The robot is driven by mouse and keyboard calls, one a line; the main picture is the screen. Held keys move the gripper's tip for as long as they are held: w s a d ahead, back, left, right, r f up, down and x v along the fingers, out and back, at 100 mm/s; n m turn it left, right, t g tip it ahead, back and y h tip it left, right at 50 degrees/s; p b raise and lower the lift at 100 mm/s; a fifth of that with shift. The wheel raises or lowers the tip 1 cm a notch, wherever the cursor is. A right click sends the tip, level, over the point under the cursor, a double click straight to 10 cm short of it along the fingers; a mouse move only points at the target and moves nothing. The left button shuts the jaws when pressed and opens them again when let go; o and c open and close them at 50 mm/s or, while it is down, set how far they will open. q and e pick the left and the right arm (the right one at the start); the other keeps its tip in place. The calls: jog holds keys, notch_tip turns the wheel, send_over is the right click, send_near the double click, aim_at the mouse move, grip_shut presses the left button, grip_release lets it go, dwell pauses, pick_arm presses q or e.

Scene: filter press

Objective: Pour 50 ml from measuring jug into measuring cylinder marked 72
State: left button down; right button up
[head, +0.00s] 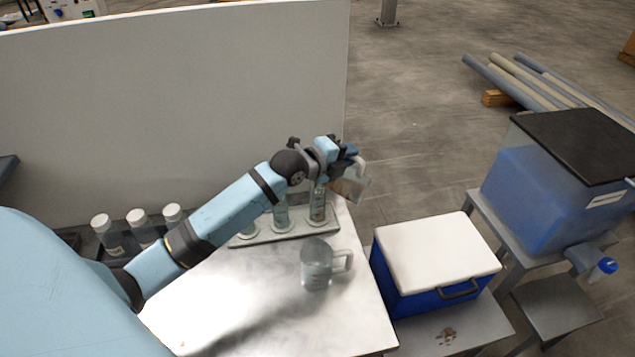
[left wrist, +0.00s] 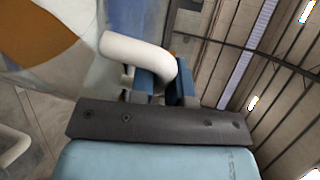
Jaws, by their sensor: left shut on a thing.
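My left gripper (head: 347,155) is shut on the white handle (left wrist: 145,50) of a clear measuring jug (head: 352,187). The jug is held up by the far right corner of the table and looks tilted. A brown-orange area, apparently liquid, shows inside it in the left wrist view. Just left of the jug, a clear measuring cylinder (head: 318,206) stands in a grey rack (head: 290,237). Another cylinder (head: 281,217) stands beside it, and a third (head: 248,231) is partly hidden by my arm. The cylinder markings are too small to read. My right gripper is not in view.
A second clear jug (head: 317,265) with a handle stands on the metal table (head: 235,300). Several white-capped bottles (head: 138,218) stand behind my left arm. A pale panel (head: 180,100) rises behind the table. A blue cooler (head: 435,262) stands right of it. The table front is clear.

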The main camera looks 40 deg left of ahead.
pick_arm(q)
jog(key=shift+a+r+n, duration=0.35)
jog(key=shift+a+n, duration=0.05)
jog(key=shift+a, duration=0.15)
dwell(1.2)
